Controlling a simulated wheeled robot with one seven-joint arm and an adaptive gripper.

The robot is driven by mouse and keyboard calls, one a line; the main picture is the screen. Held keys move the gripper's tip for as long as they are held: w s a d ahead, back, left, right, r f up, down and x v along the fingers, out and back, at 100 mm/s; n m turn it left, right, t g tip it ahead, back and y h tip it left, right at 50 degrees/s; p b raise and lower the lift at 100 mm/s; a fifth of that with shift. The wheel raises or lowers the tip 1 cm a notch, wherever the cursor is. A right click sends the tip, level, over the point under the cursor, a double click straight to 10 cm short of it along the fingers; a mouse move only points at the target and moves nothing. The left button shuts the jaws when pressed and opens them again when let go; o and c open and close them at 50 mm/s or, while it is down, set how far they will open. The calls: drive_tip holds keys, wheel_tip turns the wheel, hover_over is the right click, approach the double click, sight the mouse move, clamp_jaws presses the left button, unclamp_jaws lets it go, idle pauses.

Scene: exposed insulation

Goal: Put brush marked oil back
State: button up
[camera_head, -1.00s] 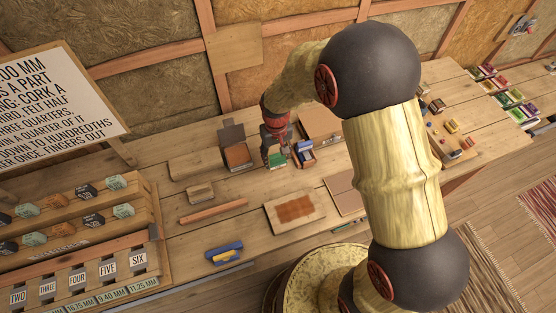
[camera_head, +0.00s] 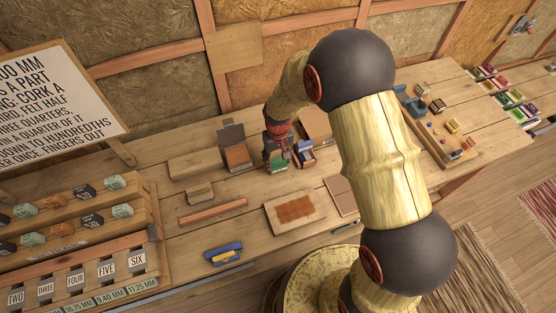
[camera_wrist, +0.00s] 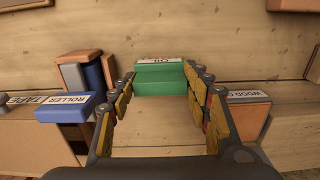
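A green block (camera_wrist: 160,80) lies between my gripper's fingertips in the wrist view. It has a small white label at its top edge that seems to read OIL. In the head view the green block (camera_head: 279,166) is right below the gripper, on or just above the bench. My gripper (camera_head: 276,150) points down, with its fingers on both sides of the block. In the wrist view the fingertips (camera_wrist: 160,76) come close to its sides, but whether they press on it cannot be told. No brush shape can be made out.
Left of the gripper stands an open-lidded box (camera_head: 238,157). On its right is a box with blue items (camera_head: 302,153). The wrist view shows a blue block labelled ROLLER (camera_wrist: 66,108) and a wooden block labelled WOOD (camera_wrist: 248,101). A blue tool (camera_head: 224,253) lies on the front bench.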

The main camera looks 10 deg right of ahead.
drive_tip(key=o, duration=0.4)
drive_tip(key=shift+r, duration=0.15)
wheel_tip(320, 180, up, 13)
drive_tip(key=p, duration=0.1)
wheel_tip(320, 180, up, 16)
drive_tip(key=m+t, duration=0.1)
drive_tip(key=t, duration=0.2)
hover_over(278, 160)
drive_tip(key=s+d, duration=0.6)
drive_tip(key=s, duration=0.1)
drive_tip(key=s+d+r+t, duration=0.1)
drive_tip(key=s+r, duration=0.1)
drive_tip(key=s, duration=0.3)
drive_tip(key=s+d+r, duration=0.2)
drive_tip(key=s+r, duration=0.1)
drive_tip(key=s, duration=0.2)
drive_tip(key=s+d+r+m+t, duration=0.1)
drive_tip(key=s+r, duration=0.2)
drive_tip(key=s, duration=0.2)
drive_tip(key=shift+s+d+r+t, duration=0.15)
drive_tip(key=shift+d+r+t, duration=0.05)
drive_tip(key=shift+d+t, duration=0.1)
